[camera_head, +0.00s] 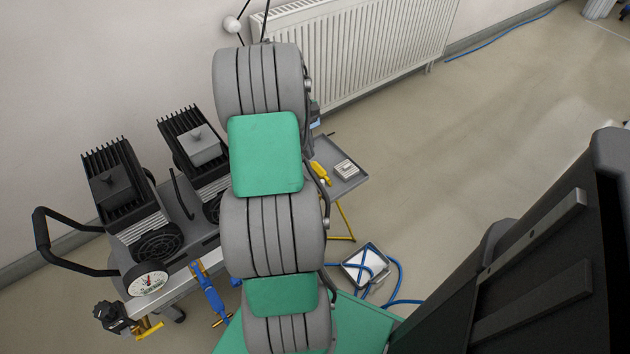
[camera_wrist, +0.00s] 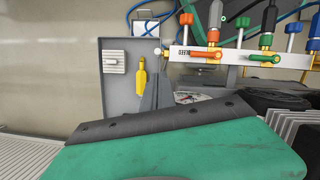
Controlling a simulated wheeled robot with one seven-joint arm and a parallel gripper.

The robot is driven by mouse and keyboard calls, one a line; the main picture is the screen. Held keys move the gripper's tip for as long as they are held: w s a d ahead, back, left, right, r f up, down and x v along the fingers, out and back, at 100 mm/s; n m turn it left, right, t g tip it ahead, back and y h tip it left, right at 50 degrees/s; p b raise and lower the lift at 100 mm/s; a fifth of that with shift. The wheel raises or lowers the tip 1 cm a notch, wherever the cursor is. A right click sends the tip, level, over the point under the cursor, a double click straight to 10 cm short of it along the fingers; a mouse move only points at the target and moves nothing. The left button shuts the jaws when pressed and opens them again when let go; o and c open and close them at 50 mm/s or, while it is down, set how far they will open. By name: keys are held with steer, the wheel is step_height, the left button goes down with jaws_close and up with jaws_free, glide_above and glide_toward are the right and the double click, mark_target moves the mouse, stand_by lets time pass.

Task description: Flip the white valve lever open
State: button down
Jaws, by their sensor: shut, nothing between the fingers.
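In the wrist view, a horizontal valve manifold (camera_wrist: 235,56) crosses the upper right. It carries an orange lever (camera_wrist: 207,55), a green lever (camera_wrist: 262,58) and red and blue upright valves. A small white rounded piece (camera_wrist: 158,51) shows at its left end; I cannot tell whether it is the white lever or how it is set. My gripper (camera_wrist: 156,82) shows as narrow dark tips above my green housing. It is shut and empty, apart from the manifold in the picture. In the head view my arm hides the gripper and most of the manifold.
A grey tray (camera_wrist: 112,84) holds a yellow tool (camera_wrist: 141,78) and a white ribbed block (camera_wrist: 114,62). In the head view, a compressor with a gauge (camera_head: 148,278) stands left. A radiator (camera_head: 360,50) is behind.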

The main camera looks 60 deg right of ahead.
mark_target(322, 189)
steer(key=shift+f, duration=0.1)
steer(key=b+x, duration=0.3)
steer(key=x, duration=0.6)
steer(key=shift+f+b, duration=0.3)
steer(key=shift+f, duration=0.05)
